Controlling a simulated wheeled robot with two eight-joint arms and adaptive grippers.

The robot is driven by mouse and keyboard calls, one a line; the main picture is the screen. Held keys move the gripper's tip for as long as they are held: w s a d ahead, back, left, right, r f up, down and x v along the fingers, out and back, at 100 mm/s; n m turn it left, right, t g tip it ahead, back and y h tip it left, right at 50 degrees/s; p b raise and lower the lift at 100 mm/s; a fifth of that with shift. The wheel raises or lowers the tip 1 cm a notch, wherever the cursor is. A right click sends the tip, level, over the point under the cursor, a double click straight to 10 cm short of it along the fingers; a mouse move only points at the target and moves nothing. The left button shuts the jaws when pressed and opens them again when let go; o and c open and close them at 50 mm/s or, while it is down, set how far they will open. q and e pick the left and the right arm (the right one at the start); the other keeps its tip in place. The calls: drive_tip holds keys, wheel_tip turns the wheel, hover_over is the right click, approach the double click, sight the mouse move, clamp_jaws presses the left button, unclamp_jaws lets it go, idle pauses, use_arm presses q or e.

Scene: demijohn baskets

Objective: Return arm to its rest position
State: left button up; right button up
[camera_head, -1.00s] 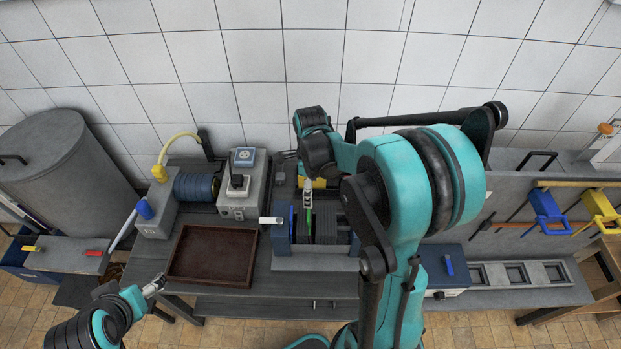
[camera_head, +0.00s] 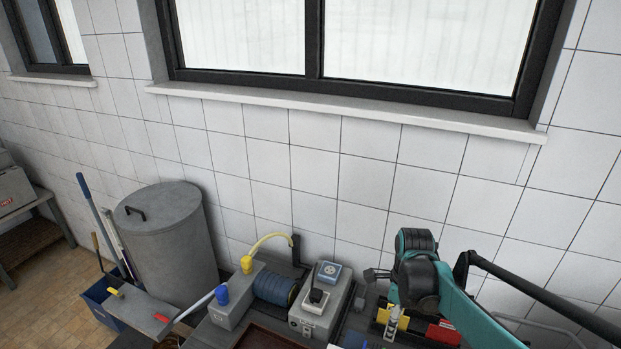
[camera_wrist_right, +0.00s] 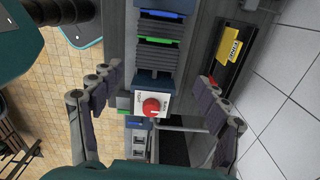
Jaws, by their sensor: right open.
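My right arm (camera_head: 469,316), teal and black, enters the head view from the lower right. My left arm is out of view.
A grey lidded drum (camera_head: 165,235) stands left of the bench. A grey box with a blue cylinder (camera_head: 272,288) and a grey switch box (camera_head: 318,305) sit left of my right arm. A tiled wall (camera_head: 350,190) with a window (camera_head: 345,40) is close behind. A yellow-labelled part (camera_wrist_right: 230,45) lies near the wall.

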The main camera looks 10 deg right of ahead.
drive_tip(key=s+a+f+n+t+b, duration=0.3)
drive_tip(key=s+a+f+n+b, duration=0.2)
drive_tip(key=n, duration=0.7)
drive_tip(key=s+a+f+n+t+b, duration=0.4)
drive_tip(key=f+n+b, duration=0.6)
drive_tip(key=n+b, duration=0.3)
drive_tip(key=shift+s+a+f+b, duration=0.25)
drive_tip(key=shift+s+a+b, duration=0.35)
drive_tip(key=shift+s+a, duration=0.3)
